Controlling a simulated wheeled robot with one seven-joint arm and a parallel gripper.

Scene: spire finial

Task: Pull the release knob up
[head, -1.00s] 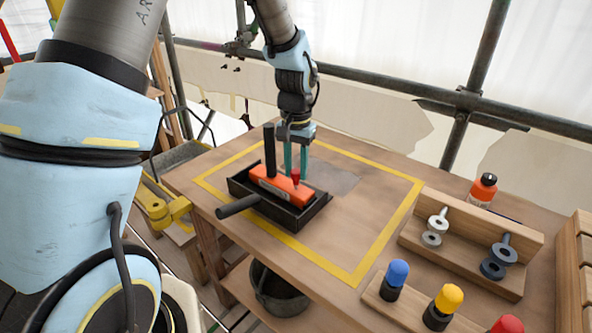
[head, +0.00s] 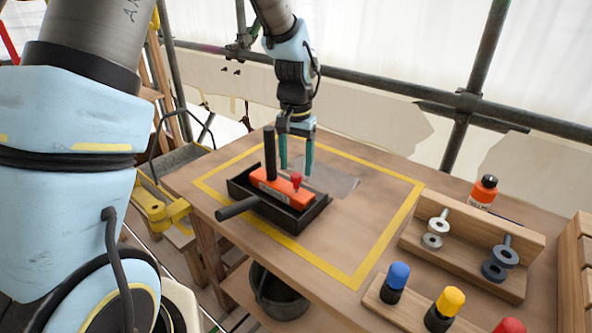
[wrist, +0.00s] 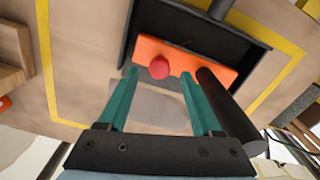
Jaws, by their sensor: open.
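The red release knob (head: 296,178) stands on an orange block (head: 281,187) that sits in a black tray (head: 302,222) with a handle out to the left. The knob also shows in the wrist view (wrist: 159,67), between the fingertips and a little beyond them. My gripper (head: 296,171) is open, its two teal fingers pointing down just behind the knob in the head view. In the wrist view the open fingers (wrist: 157,74) are apart, with nothing between them. A black upright post (head: 270,153) rises from the block's left end, beside my fingers.
A yellow outline (head: 387,234) frames the tray on the wooden table. At right are a wooden rack (head: 460,262) with metal pieces, an orange bottle (head: 484,192), and blue (head: 397,274) and yellow (head: 447,300) capped pegs.

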